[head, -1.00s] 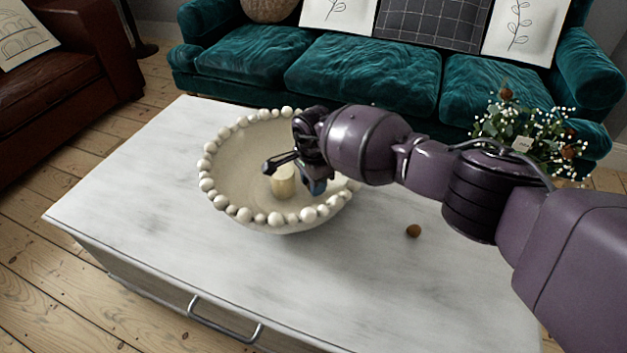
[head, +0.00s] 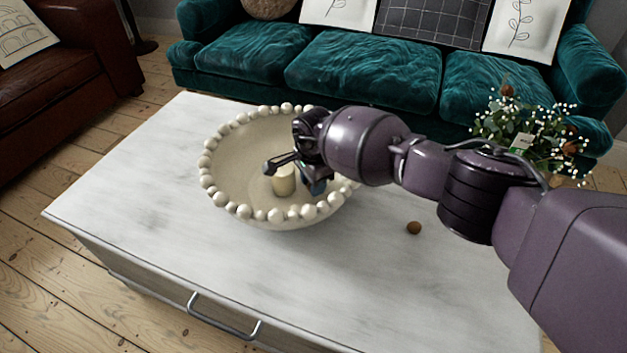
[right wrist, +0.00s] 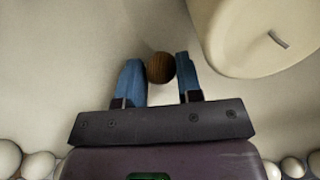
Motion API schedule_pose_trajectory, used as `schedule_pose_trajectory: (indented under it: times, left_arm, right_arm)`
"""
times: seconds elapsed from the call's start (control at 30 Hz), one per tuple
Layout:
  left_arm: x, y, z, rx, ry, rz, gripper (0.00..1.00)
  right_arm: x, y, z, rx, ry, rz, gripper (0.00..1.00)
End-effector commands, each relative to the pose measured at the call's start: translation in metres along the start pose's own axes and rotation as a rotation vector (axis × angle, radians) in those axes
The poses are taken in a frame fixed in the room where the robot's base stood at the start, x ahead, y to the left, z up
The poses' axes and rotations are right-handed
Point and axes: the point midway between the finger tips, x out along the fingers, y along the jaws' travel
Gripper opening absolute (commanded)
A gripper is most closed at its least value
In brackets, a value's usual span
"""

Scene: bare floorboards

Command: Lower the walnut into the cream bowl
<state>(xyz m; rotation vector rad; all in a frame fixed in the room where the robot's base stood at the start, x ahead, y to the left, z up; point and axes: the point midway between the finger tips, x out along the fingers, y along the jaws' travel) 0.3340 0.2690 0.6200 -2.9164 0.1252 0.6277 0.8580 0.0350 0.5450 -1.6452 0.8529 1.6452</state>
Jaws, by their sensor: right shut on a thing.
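The cream bowl (head: 228,165), rimmed with round beads, stands on the white marble-look tabletop. My right gripper (head: 316,186) is inside the bowl's outline, over its right part, fingers pointing down. In the right wrist view a brown walnut (right wrist: 160,68) sits between the blue fingertips, and the gripper is shut on it. The bowl's pale inside (right wrist: 70,60) fills the background there. Whether the walnut touches the bowl is not clear. In the head view the walnut is hidden by the gripper. My left gripper is out of view.
A cream candle (head: 284,180) stands in the bowl, close beside my right gripper; it also shows in the right wrist view (right wrist: 250,40). Another brown round nut (head: 414,228) lies on the table (head: 130,200) right of the bowl. Flowers (head: 525,135) stand behind my arm.

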Motion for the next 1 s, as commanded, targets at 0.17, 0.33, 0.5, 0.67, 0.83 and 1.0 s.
schedule_pose_trajectory:
  times: [0.17,0.33,0.5,0.67,0.83,1.0]
  left_arm:
    - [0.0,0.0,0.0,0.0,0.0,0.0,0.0]
    - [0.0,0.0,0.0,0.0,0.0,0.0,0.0]
    - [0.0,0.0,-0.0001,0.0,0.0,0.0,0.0]
    - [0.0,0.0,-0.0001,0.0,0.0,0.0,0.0]
    - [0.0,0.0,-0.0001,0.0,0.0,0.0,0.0]
    - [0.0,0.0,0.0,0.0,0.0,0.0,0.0]
  right_arm:
    - [0.0024,0.0,0.0002,0.0,0.0,0.0,0.11]
    - [0.0046,0.0,-0.0001,0.0,0.0,0.0,0.11]
    - [0.0066,0.0,-0.0002,0.0,0.0,0.0,0.11]
    - [0.0079,0.0,-0.0001,-0.001,0.0,0.0,0.11]
    - [0.0079,0.0,-0.0001,0.0,0.0,0.0,0.11]
    - [0.0082,0.0004,-0.0003,0.0,0.0,0.002,0.59]
